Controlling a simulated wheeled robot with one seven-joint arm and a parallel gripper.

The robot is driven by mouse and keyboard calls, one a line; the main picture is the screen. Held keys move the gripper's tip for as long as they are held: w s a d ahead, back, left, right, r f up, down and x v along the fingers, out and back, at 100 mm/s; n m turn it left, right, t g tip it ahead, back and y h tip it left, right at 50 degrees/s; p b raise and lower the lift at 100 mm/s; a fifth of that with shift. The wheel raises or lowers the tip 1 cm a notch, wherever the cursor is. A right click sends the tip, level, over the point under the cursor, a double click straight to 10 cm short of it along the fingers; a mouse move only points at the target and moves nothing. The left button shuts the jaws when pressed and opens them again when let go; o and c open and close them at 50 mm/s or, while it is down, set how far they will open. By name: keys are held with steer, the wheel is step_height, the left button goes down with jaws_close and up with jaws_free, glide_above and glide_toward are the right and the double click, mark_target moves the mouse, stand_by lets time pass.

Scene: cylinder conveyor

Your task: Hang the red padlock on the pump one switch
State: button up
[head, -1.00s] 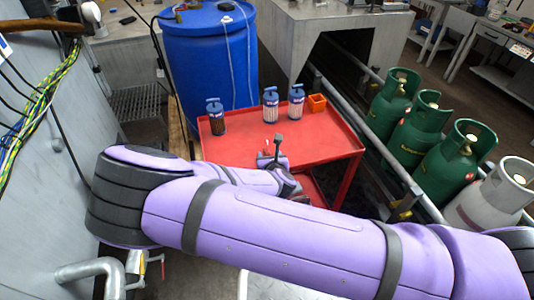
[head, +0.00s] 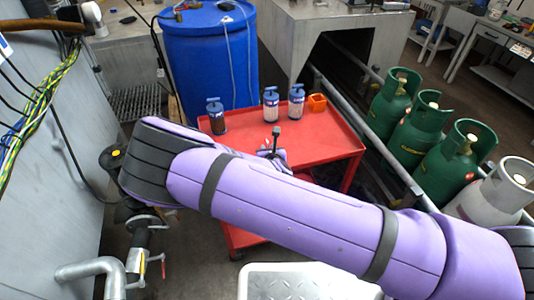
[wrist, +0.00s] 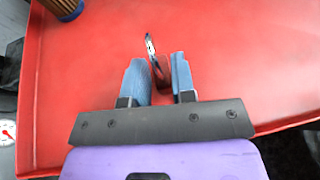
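A small red padlock (wrist: 161,74) with a metal shackle (wrist: 150,45) is on the red tabletop in the wrist view. My gripper (wrist: 160,62) has its two blue fingers apart, one on each side of the padlock, and looks open. The red body is hard to tell from the red table, so I cannot tell whether a finger touches it. In the head view my gripper is over the red table (head: 325,140), mostly hidden behind my arm, and I cannot make out the padlock there. I cannot make out a pump one switch in either view.
Several blue-capped containers, among them one at the left (head: 216,115), and an orange box (head: 317,103) stand along the table's far side. A blue barrel (head: 205,60) is behind. Green gas cylinders (head: 440,150) stand to the right, pipework with a valve (head: 140,235) at lower left.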

jaws_close()
